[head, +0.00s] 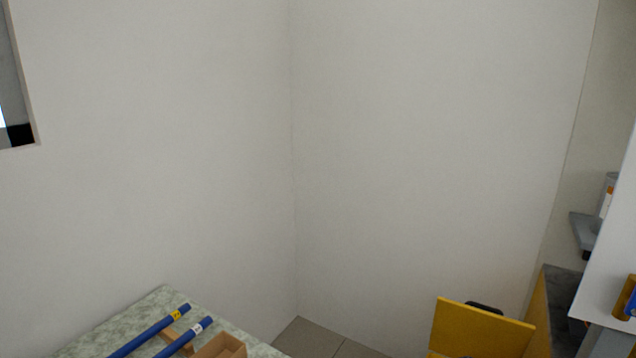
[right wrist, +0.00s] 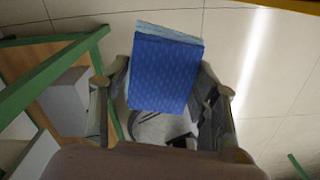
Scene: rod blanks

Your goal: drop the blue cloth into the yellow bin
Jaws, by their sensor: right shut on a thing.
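The blue cloth (right wrist: 166,72), a folded patterned square with a lighter blue edge, is in the right wrist view. My right gripper (right wrist: 164,84) is shut on it, with a finger at each side, and holds it above the tiled floor. A yellow panel, which looks like part of the yellow bin (head: 478,329), stands at the bottom right of the head view; its lower part is cut off. A yellow edge also crosses the top right corner of the right wrist view (right wrist: 285,5). My left gripper is in neither view.
A mottled green table (head: 165,300) at the lower left of the head view bears blue rods (head: 150,331) and an open cardboard box (head: 221,346). A dark-topped counter (head: 563,283) stands at the right. Green bars (right wrist: 55,70) cross the left of the right wrist view.

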